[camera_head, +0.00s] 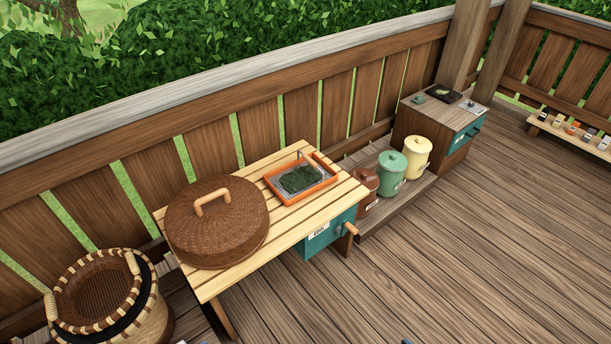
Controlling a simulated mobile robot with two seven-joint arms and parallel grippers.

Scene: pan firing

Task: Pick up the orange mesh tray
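The orange mesh tray (331,180) lies on the right part of a slatted wooden table (233,273). It has an orange rim and a grey mesh, with a dark green leafy heap (301,179) in its middle. A handle-like piece stands at its far right side. A brown woven lid (217,232) with a pale handle sits on the table to the left of the tray, apart from it. Neither of my grippers shows clearly in the head view.
A woven basket (152,318) stands at the lower left. Brown, green (391,175) and cream canisters stand on a low shelf right of the table, with a wooden cabinet (430,133) beyond. A teal box (327,236) is under the table. A fence runs behind.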

